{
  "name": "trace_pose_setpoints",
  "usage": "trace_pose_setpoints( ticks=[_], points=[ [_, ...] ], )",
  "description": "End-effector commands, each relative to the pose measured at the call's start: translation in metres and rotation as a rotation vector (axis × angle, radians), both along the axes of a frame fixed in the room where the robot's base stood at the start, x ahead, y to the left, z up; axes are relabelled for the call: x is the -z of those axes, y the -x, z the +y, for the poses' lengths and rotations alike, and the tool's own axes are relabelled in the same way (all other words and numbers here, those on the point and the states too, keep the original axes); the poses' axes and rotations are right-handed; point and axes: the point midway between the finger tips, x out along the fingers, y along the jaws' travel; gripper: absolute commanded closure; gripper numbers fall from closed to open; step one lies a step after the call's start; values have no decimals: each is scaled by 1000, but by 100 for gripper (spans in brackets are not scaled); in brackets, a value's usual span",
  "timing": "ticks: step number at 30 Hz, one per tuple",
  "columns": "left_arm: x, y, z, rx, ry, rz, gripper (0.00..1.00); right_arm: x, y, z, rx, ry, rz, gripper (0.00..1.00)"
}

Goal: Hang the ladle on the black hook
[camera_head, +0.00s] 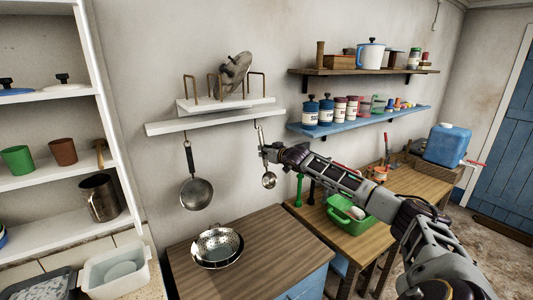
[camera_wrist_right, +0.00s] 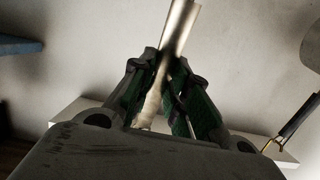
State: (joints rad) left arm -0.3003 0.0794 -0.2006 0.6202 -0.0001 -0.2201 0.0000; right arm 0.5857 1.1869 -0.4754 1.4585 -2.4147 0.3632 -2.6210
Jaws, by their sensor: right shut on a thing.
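The ladle is metal, with a small round bowl (camera_head: 268,180) hanging below my right gripper (camera_head: 266,153) in the head view. Its handle runs up past the fingers, close to the shelf's front edge. In the wrist view, my right gripper (camera_wrist_right: 168,70) is shut, its green-padded fingers around the pale handle (camera_wrist_right: 178,28). The ladle is roughly upright. The black hook is too small to make out clearly near the handle's top, and I cannot tell whether the ladle touches it. My left gripper is not in view.
A frying pan (camera_head: 196,193) hangs left of the ladle, under the white shelf (camera_head: 215,120). Below are a colander (camera_head: 217,246) on a wooden counter (camera_head: 263,262) and a green container (camera_head: 346,216). A blue shelf (camera_head: 360,122) with jars is at right.

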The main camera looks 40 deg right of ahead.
Motion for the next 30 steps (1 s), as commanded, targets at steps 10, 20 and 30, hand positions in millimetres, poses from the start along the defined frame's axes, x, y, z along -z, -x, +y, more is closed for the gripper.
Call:
trace_pose_setpoints(
  ticks=[10, 20, 30],
  points=[
    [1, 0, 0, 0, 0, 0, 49, 2, -12, -1, -1, 0, 0, 100],
    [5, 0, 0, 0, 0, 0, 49, 10, -19, -1, -1, 1, -1, 100],
    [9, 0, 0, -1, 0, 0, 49, 12, -20, -1, -1, 0, -1, 100]
  ],
)
